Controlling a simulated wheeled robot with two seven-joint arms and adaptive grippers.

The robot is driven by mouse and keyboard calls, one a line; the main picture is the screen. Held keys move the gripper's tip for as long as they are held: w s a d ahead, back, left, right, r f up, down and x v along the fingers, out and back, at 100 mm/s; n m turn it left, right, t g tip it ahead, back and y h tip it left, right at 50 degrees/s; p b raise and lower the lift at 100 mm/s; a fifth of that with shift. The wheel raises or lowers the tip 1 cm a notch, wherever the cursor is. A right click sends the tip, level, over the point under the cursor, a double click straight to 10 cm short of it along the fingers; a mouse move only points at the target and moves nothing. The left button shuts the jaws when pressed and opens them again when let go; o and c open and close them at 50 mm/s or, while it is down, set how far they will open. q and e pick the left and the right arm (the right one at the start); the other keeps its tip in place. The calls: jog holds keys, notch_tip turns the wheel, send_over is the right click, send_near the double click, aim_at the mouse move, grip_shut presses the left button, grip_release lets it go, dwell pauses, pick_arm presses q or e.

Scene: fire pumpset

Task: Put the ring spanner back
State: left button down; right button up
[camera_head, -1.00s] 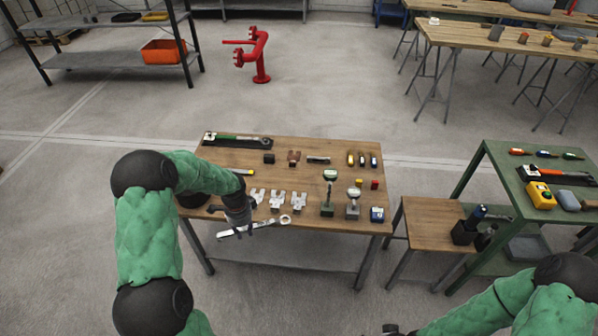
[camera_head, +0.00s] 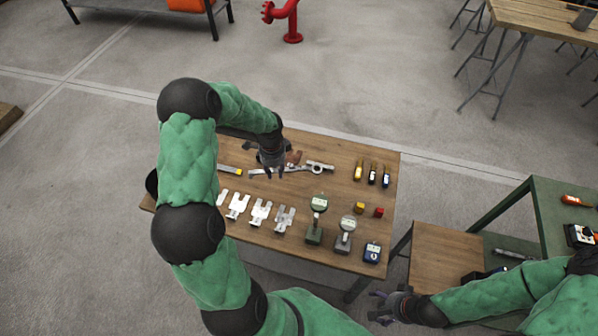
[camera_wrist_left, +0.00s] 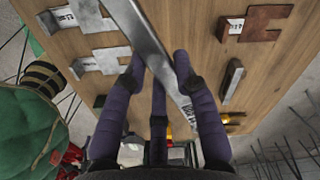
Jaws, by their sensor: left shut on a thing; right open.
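The ring spanner (camera_head: 299,169) is a long silver bar with a ring end. My left gripper (camera_head: 270,170) is shut on it and holds it over the back part of the wooden table (camera_head: 335,205). The ring end points right in the head view. In the left wrist view the spanner (camera_wrist_left: 150,40) runs slantwise between my left fingers (camera_wrist_left: 158,75), above the tabletop, with lettering on its shank. The ring end is hidden or out of frame there. My right gripper (camera_head: 382,307) is open and empty, low beside the small wooden bench (camera_head: 440,255).
Brown bracket (camera_wrist_left: 265,22) and dark bar-shaped holder (camera_wrist_left: 232,82) lie near the spanner. White forked holders (camera_head: 260,212) line the front left. Markers (camera_head: 372,173) lie at the back right.

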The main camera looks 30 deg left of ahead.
aim_at(278, 189)
pick_arm(q)
jog(key=shift+w+f, duration=0.15)
jog(key=shift+w, duration=0.15)
jog(key=shift+f, duration=0.4)
notch_tip(278, 189, down, 4)
jog(key=shift+r+b, duration=0.2)
jog(key=shift+b, duration=0.7)
jog(key=shift+f+b, duration=0.85)
jog(key=shift+f, duration=1.75)
pick_arm(e)
jog(key=shift+w+f, duration=0.15)
jog(key=shift+f, duration=0.75)
jog(key=shift+w+f, duration=0.1)
jog(key=shift+f, duration=0.75)
pick_arm(q)
jog(key=shift+f, duration=0.15)
jog(key=c, duration=1)
grip_release()
pick_arm(e)
jog(key=shift+f, duration=0.1)
